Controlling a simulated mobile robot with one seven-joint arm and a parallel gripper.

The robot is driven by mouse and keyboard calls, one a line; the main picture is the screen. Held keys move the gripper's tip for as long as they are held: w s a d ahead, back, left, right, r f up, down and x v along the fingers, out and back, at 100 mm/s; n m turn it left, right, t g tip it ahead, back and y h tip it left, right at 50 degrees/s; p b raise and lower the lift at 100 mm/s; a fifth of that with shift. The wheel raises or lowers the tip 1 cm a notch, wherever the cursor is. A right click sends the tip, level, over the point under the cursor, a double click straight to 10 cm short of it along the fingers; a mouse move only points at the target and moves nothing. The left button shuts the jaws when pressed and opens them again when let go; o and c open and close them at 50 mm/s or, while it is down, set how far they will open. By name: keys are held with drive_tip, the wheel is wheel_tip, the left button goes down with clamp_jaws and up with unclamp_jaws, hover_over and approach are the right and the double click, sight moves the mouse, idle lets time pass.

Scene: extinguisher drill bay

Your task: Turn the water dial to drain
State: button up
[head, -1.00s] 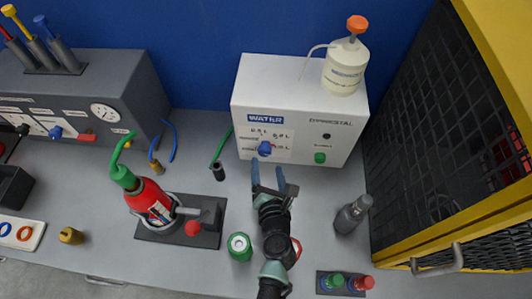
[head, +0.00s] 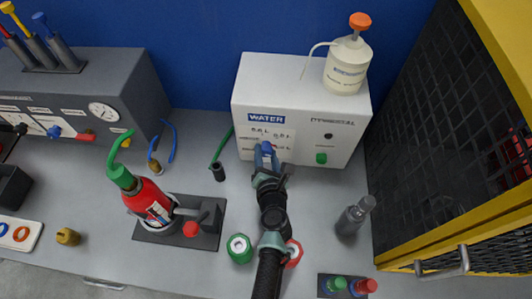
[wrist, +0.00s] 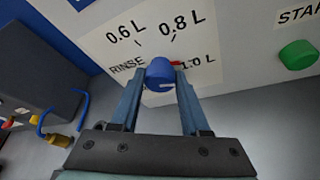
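The blue water dial (wrist: 160,72) is on the front of the white dispenser box, below the WATER sign (head: 266,118). In the wrist view I read RINSE at its left, 0.6 L and 0.8 L above, and 1.0 L at its right. A red mark (wrist: 180,64) shows at the dial's right side, toward 1.0 L. No drain label is readable; the area below the dial is partly hidden. My gripper (head: 266,155) reaches the dial, with one blue finger on each side. The fingers appear closed against it.
A green button (wrist: 298,55) is right of the dial. A pump bottle (head: 347,65) stands on the box. A green hose nozzle (head: 218,172) lies left of my gripper, the red extinguisher (head: 148,198) farther left. A grey bottle (head: 353,216) and yellow-framed cage (head: 440,130) are at right.

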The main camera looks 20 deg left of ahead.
clamp_jaws()
drive_tip(key=shift+r+p, duration=0.1)
drive_tip(key=shift+p, duration=0.2)
